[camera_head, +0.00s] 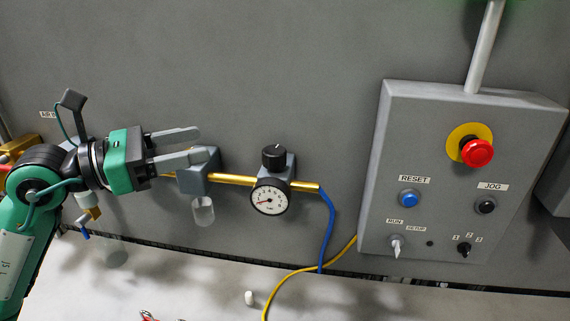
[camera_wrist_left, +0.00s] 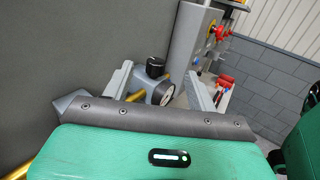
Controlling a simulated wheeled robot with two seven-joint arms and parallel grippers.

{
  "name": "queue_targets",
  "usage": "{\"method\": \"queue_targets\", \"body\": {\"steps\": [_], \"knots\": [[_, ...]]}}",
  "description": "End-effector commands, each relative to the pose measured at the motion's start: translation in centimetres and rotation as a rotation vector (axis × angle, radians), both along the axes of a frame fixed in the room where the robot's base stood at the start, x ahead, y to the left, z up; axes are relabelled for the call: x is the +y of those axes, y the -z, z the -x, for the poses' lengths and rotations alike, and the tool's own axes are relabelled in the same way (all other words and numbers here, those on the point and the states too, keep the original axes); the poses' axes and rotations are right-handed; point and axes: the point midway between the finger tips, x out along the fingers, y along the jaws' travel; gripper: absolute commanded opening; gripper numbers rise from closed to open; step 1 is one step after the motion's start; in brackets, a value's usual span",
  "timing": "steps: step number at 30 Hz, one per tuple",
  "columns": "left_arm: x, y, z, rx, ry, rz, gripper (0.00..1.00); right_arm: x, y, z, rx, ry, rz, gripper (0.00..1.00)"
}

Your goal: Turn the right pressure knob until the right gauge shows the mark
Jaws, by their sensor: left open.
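The right pressure knob (camera_head: 274,153) is black and sits on top of a grey regulator block on the wall. The right gauge (camera_head: 269,198) is a round white dial below it; its red needle points to the lower left, and its mark is too small to make out. My left gripper (camera_head: 204,144) is open and empty, left of the knob and apart from it, fingers pointing right. In the left wrist view the knob (camera_wrist_left: 155,66) shows beyond and between the open fingers (camera_wrist_left: 160,76), with the gauge (camera_wrist_left: 167,95) below it. My right gripper is not in view.
A grey block (camera_head: 198,178) with a clear bowl (camera_head: 203,211) lies just below my left fingers. A brass pipe (camera_head: 232,180) joins it to the regulator, and a blue hose (camera_head: 329,225) hangs at right. A control box (camera_head: 440,130) with a red button (camera_head: 477,153) stands farther right.

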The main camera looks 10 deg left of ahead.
Motion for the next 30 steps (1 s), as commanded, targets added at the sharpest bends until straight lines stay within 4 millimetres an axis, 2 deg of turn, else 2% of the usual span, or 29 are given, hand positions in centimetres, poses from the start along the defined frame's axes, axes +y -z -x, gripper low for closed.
{"method": "queue_targets", "body": {"steps": [1, 5, 12, 20, 22, 24, 25, 30], "knots": [[0.0, 1.2, 0.0, 0.000, 0.000, 0.000, 0.58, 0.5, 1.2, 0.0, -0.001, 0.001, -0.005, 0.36], [0.0, 2.9, 0.0, 0.000, 0.000, 0.000, 0.58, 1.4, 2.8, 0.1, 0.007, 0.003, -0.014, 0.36], [0.0, 5.2, 0.0, 0.000, 0.000, 0.000, 0.58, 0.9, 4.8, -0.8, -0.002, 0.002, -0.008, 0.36], [-1.0, 4.9, -0.7, 0.000, 0.002, 0.003, 0.58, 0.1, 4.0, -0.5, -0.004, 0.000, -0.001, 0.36], [-1.7, 4.8, -1.2, 0.000, 0.003, 0.003, 0.58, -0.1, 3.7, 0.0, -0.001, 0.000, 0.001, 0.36], [-2.7, 4.7, -1.7, 0.000, 0.004, 0.002, 0.58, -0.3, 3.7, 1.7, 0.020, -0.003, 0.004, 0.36], [-3.1, 4.7, -2.1, 0.000, 0.004, 0.004, 0.58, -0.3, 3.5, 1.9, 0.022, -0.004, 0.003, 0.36], [-5.7, 4.7, -3.9, 0.001, 0.004, 0.003, 0.58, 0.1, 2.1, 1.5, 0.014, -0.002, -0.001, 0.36]]}}
